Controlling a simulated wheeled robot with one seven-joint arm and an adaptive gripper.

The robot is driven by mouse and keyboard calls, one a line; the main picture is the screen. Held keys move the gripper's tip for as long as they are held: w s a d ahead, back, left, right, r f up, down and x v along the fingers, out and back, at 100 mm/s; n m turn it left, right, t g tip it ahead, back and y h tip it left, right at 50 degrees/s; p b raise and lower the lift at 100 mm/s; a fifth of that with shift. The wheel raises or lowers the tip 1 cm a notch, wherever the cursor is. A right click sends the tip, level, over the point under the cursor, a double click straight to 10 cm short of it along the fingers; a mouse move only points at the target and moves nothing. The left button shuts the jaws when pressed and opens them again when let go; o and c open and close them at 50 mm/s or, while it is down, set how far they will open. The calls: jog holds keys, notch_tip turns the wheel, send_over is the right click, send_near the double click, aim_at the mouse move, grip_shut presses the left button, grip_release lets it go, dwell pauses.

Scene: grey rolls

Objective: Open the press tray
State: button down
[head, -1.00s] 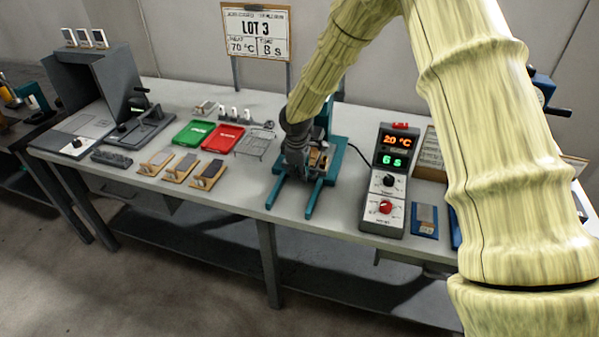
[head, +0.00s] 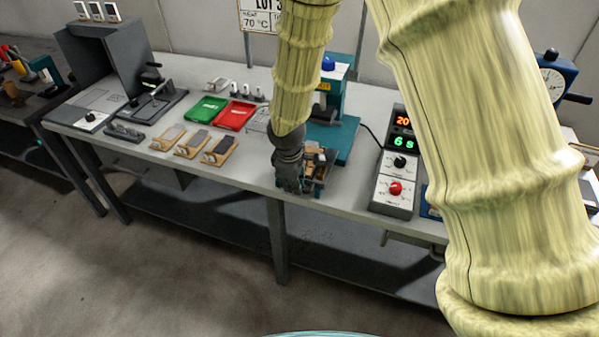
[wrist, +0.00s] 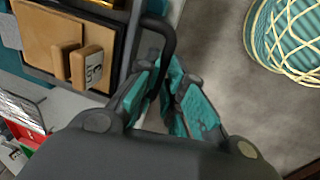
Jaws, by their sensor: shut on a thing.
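The press (head: 340,112) is a teal frame on a teal base, standing on the grey table. Its tray (head: 323,160) is drawn out in front of it, at the table's front edge. In the wrist view the tray (wrist: 112,62) is a dark frame holding a tan wooden piece (wrist: 50,32) with a small marked wooden block on it. A dark bent handle (wrist: 166,38) stands out from the tray's side. My gripper (wrist: 166,92) has its teal fingers closed around this handle. In the head view my gripper (head: 290,185) is partly hidden by its own wrist.
A control box (head: 395,175) with lit displays stands right of the press. Green (head: 207,109) and red (head: 236,115) trays and several wooden holders lie to the left. A dial gauge (head: 553,80) is at the far right. Open floor lies in front of the table.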

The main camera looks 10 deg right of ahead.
jog(key=shift+s+a, duration=0.45)
jog(key=shift+s, duration=0.15)
jog(key=c, duration=1.5)
grip_release()
jog(key=r, duration=0.4)
jog(key=s+r, duration=0.1)
jog(key=r, duration=0.3)
jog(key=a+r, duration=0.1)
jog(key=r, duration=0.3)
jog(key=shift+s, duration=0.4)
jog(key=shift+f, duration=0.1)
